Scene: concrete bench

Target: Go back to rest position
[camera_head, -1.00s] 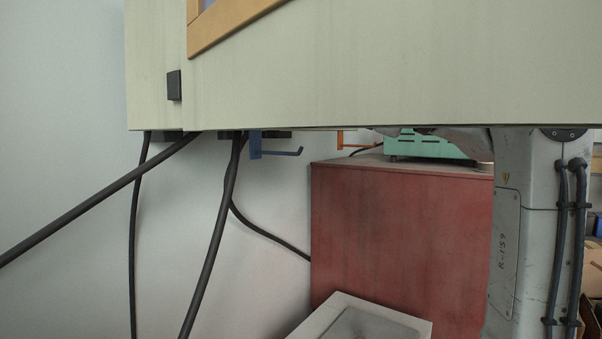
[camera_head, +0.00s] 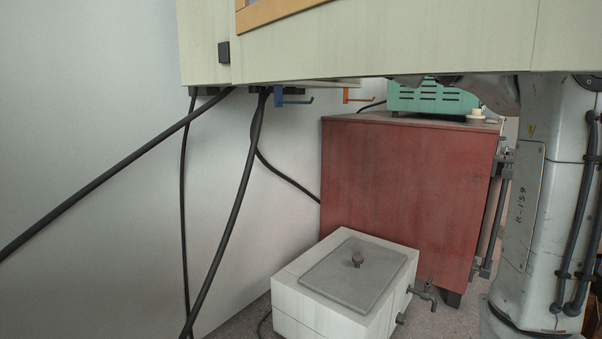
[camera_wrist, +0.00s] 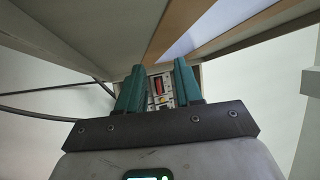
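My gripper (camera_wrist: 158,66) shows in the wrist view with two green fingers standing apart. Nothing is held between them. Through the gap I see a panel with a red switch (camera_wrist: 158,87), beyond the fingers; its exact distance is hard to tell. Pale boards and a wooden edge (camera_wrist: 230,42) stretch above the fingers.
A pale cabinet (camera_head: 400,40) overhangs the top. Dark cables (camera_head: 233,200) hang at the left. A red cabinet (camera_head: 400,185) bears a green device (camera_head: 432,98). A pale lidded box (camera_head: 325,315) sits on the floor. A grey column (camera_head: 545,200) stands right.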

